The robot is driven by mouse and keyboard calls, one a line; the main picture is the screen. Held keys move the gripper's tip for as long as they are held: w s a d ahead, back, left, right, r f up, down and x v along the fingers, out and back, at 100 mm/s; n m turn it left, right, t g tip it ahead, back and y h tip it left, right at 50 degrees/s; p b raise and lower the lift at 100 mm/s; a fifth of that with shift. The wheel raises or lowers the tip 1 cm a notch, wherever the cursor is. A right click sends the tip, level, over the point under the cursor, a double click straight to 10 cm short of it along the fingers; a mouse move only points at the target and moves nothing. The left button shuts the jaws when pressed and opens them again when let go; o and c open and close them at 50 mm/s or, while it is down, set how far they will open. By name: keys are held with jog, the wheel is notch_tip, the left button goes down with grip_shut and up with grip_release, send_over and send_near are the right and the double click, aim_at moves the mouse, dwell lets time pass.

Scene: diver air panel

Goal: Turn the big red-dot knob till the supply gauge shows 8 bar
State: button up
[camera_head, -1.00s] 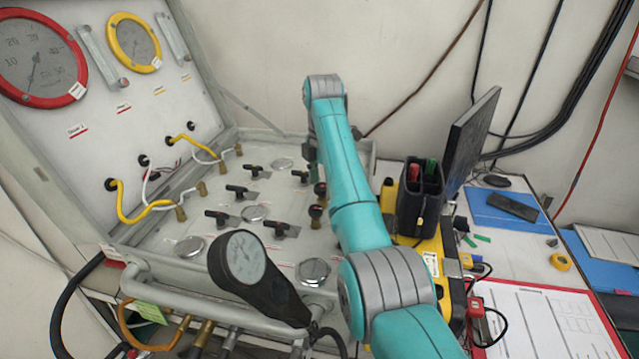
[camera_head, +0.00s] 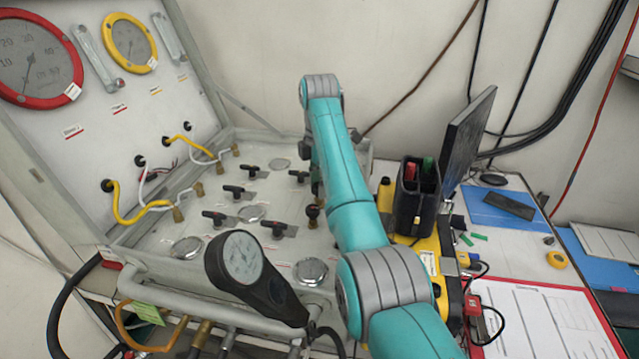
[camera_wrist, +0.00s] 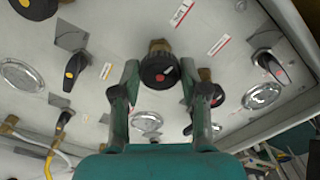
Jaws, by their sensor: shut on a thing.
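The big black knob with a red dot (camera_wrist: 160,72) is between the fingertips of my gripper (camera_wrist: 160,75) in the wrist view. My gripper is shut on this knob. In the head view my arm hides the knob and the fingers. A large red-rimmed gauge (camera_head: 34,58) is at the upper left, its needle pointing down, below the 10 mark. A yellow-rimmed gauge (camera_head: 130,42) is to its right. I cannot read which one is labelled as supply, nor an exact value.
Another black knob with a red dot (camera_wrist: 212,95) is close beside the right finger. A black lever with a red dot (camera_wrist: 270,68) is further right. A black hand-held gauge (camera_head: 245,262) stands at the panel's front. A black pen holder (camera_head: 416,200) is right of my arm.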

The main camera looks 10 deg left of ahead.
jog(key=m, duration=0.4)
jog(key=shift+m, duration=0.3)
jog(key=m, duration=0.4)
jog(key=shift+m, duration=0.3)
jog(key=m, duration=1.2)
jog(key=shift+m, duration=0.3)
jog(key=m, duration=0.4)
jog(key=shift+w+m, duration=0.1)
jog(key=shift+m, duration=0.2)
jog(key=m, duration=0.3)
jog(key=shift+m, duration=2.2)
jog(key=shift+r, duration=0.1)
